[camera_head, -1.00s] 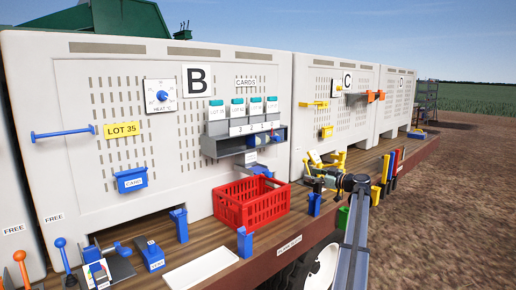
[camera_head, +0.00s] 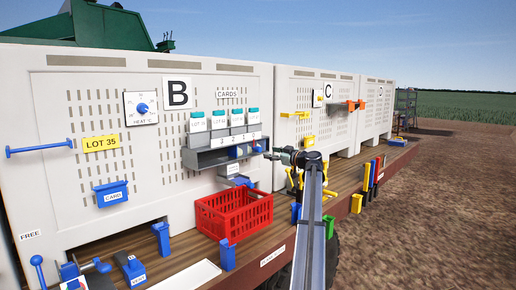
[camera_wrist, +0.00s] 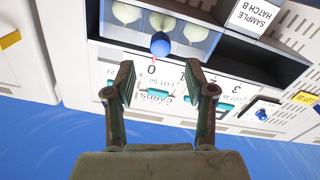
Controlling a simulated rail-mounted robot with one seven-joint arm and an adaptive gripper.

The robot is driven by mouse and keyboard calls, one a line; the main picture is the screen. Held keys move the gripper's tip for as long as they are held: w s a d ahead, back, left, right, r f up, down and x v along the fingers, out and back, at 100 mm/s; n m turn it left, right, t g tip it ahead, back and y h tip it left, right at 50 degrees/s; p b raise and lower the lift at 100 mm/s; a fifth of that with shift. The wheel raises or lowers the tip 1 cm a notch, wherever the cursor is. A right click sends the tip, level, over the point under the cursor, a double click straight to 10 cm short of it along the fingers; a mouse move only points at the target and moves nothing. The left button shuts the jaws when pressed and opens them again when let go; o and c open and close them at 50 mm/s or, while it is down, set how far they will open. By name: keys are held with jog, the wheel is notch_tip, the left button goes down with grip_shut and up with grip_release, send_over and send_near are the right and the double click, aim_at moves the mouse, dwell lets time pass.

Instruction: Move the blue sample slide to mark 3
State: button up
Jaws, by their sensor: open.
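The blue sample slide shows as a round blue knob (camera_wrist: 160,44) at the front edge of the sample hatch (camera_wrist: 265,62) in the wrist view. A small red pointer at the knob lies by mark 0 (camera_wrist: 151,71). Marks 2 (camera_wrist: 211,78) and 3 (camera_wrist: 234,86) are to the right; a finger hides the area between 0 and 2. My gripper (camera_wrist: 158,82) is open and empty, its fingertips apart on either side of the 0 label and short of the knob. In the head view my gripper (camera_head: 270,155) is at the right end of the grey hatch (camera_head: 205,158).
Pale round onions (camera_wrist: 161,22) show behind the knob. Lot cards (camera_head: 237,117) hang above the hatch. A red crate (camera_head: 234,216) stands below it on the wooden deck. Blue posts (camera_head: 228,256) and a white tray (camera_head: 186,275) are nearby. Yellow fittings (camera_head: 303,115) are on bin C.

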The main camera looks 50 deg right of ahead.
aim_at(261, 150)
jog(key=w+p, duration=0.1)
jog(key=w, duration=0.2)
jog(key=w+p, duration=0.1)
jog(key=w, duration=0.1)
jog(key=w+d+p, duration=0.1)
jog(key=w, duration=0.2)
jog(key=shift+w, duration=0.35)
grip_shut()
